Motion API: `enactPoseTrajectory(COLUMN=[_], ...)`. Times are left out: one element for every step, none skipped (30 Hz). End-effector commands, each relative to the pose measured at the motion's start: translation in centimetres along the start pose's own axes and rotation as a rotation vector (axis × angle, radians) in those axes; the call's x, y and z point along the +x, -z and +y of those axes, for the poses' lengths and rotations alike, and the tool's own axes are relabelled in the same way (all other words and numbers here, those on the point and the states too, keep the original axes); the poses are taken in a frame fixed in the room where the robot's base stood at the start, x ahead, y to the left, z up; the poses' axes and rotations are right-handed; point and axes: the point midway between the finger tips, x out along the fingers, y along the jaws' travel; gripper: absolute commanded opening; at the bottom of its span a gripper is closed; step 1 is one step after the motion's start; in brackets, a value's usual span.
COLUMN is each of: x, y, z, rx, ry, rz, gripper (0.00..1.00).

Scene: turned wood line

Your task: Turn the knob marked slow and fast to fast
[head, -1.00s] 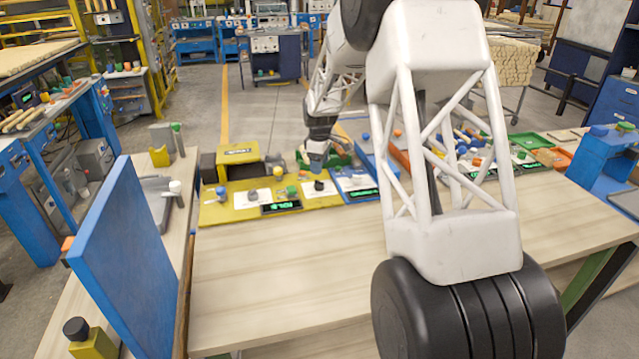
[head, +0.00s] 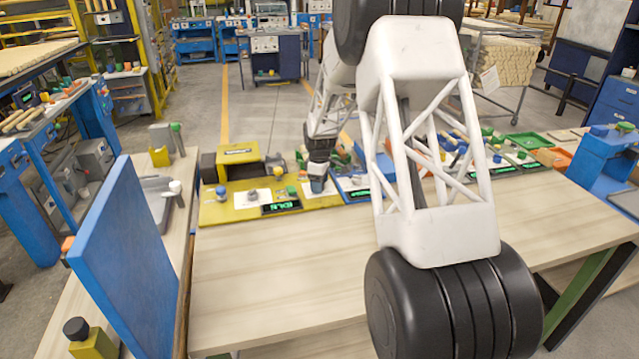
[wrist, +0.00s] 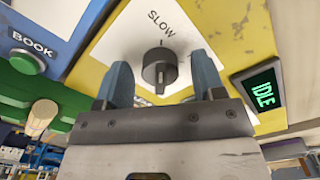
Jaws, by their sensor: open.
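The knob (wrist: 160,68) is dark grey and round with a raised grip bar, on a white plate of a yellow panel. The word SLOW shows on the plate beside it in the wrist view; the other marking is mostly hidden behind my gripper. My gripper (wrist: 163,80) is open, with one blue-grey finger on each side of the knob. I cannot tell whether the fingers touch it. In the head view my gripper (head: 318,184) is low over the yellow panel (head: 215,212), and it hides the knob there.
A green-lit display reading IDLE (wrist: 264,88) is right of the knob in the wrist view. A green button marked BOOK (wrist: 27,61) is on a blue panel to the left. The wooden bench top (head: 280,270) in front is clear. A blue upright board (head: 125,250) stands left.

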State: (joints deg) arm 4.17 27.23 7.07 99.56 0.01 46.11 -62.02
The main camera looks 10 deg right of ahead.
Motion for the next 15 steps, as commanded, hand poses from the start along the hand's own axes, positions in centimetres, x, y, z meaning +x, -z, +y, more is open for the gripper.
enactPoseTrajectory(x=[0.03,0.04,0.03,0.03,0.02,0.02,0.02,0.02,0.02,0.02,0.02,0.01,0.01,0.01,0.00], y=[0.00,0.00,0.00,0.00,0.00,0.00,0.00,0.00,0.00,0.00,0.00,0.00,0.00,0.00,0.00], z=[0.00,0.00,0.00,0.00,0.00,0.00,0.00,0.00,0.00,0.00,0.00,0.00,0.00,0.00,0.00], rx=[0.000,0.000,0.000,0.000,0.000,0.000,0.000,0.000,0.000,0.000,0.000,0.000,0.000,0.000,0.000], ry=[0.000,0.000,0.000,0.000,0.000,0.000,0.000,0.000,0.000,0.000,0.000,0.000,0.000,0.000,0.000], rz=[0.000,0.000,0.000,0.000,0.000,0.000,0.000,0.000,0.000,0.000,0.000,0.000,0.000,0.000,0.000], gripper=[0.63,0.63,0.63,0.63,0.63,0.63,0.63,0.60,0.54,0.49,0.44,0.38,0.34,0.29,0.23])
